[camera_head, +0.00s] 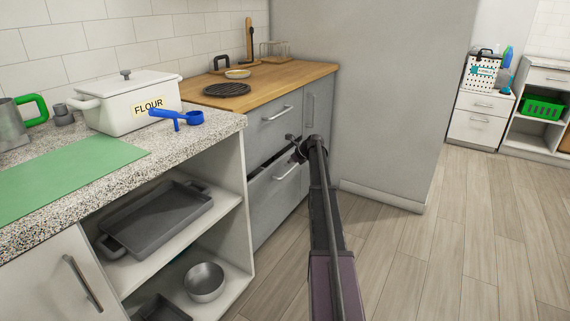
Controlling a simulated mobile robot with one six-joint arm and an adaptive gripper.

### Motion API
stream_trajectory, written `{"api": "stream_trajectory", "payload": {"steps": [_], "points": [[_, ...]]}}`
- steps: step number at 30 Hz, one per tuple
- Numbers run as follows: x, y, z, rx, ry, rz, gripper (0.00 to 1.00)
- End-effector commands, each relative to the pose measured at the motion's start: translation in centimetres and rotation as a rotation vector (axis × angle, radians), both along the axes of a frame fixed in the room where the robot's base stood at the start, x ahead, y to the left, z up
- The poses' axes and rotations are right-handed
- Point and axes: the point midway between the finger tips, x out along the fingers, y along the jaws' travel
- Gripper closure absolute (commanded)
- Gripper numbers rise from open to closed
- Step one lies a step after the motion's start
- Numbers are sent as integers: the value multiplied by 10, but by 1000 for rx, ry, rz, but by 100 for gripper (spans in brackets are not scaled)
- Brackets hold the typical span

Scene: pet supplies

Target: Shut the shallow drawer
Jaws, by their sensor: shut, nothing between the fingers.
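A grey cabinet under the wooden counter has an upper drawer front (265,125) with a bar handle (277,113). Below it is a lower drawer (268,207) with its own handle (286,172). A dark gap shows along the lower drawer's top edge, so it stands a little open. I cannot tell which drawer is the shallow one. My gripper (294,147) is shut and empty, in front of the cabinet near the gap and just above the lower handle. Whether it touches the front is unclear. My arm hides part of the cabinet's right side.
The wooden counter (297,80) carries a round dark trivet (227,89). Open shelves below hold a grey roasting tray (160,218) and a bowl (204,281). Wooden floor (440,255) is clear at right.

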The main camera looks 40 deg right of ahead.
Motion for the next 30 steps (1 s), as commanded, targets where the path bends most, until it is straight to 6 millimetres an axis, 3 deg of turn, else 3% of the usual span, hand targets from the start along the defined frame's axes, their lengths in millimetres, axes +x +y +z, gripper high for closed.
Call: {"api": "stream_trajectory", "payload": {"steps": [4,21,30], "points": [[-14,-7,0,0,-1,0,100],[-56,-24,53,1,-1,2,100],[-72,-32,69,0,-1,4,100]]}}
